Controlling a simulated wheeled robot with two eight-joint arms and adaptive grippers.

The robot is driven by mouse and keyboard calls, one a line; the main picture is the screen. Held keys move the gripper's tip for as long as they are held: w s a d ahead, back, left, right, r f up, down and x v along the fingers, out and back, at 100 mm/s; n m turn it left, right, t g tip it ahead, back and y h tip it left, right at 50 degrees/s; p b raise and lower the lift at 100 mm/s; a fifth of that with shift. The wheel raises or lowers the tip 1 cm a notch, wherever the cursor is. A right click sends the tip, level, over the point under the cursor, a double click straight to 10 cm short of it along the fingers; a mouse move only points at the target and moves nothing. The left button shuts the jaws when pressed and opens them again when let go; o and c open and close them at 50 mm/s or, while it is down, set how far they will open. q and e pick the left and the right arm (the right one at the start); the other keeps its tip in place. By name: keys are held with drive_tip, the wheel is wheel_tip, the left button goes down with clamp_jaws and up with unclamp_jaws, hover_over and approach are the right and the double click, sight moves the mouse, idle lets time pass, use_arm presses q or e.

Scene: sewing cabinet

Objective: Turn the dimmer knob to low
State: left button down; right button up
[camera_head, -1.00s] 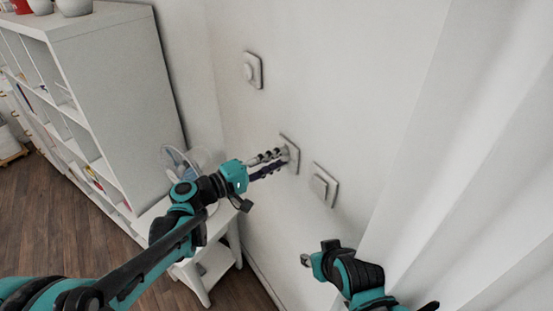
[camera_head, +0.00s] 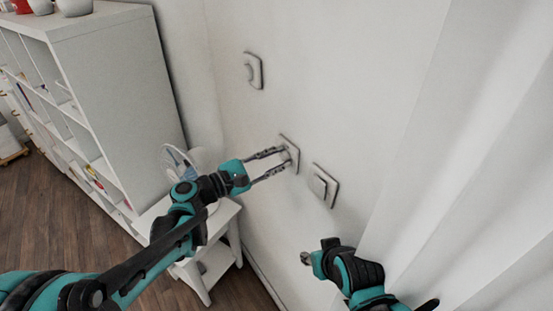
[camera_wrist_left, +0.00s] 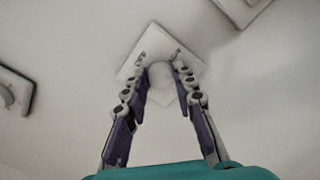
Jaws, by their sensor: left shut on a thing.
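The dimmer knob (camera_wrist_left: 160,73) is a pale round knob on a square white wall plate (camera_head: 292,147), the middle one of three plates. My left gripper (camera_head: 283,159) reaches in from the left, its two fingers at the plate, shut on the knob. In the left wrist view the fingers (camera_wrist_left: 160,62) stand on either side of the knob, which shows between them. Any mark on the knob is too small to read. My right gripper (camera_head: 306,258) is low at the centre right, away from the plates; its fingers are too small and foreshortened to read.
Another plate with a knob (camera_head: 253,70) is up and left, and a square switch plate (camera_head: 325,186) is close on the right. A white shelf (camera_head: 115,90), a small side table (camera_head: 215,262) and a fan (camera_head: 178,160) stand left. A white curtain (camera_head: 460,150) hangs right.

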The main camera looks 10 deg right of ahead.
use_arm(q)
drive_tip(key=n, duration=0.4)
drive_tip(key=shift+n, duration=2.1)
drive_tip(key=c, duration=1.2)
unclamp_jaws()
drive_tip(key=shift+a, duration=0.1)
drive_tip(key=v, duration=1.2)
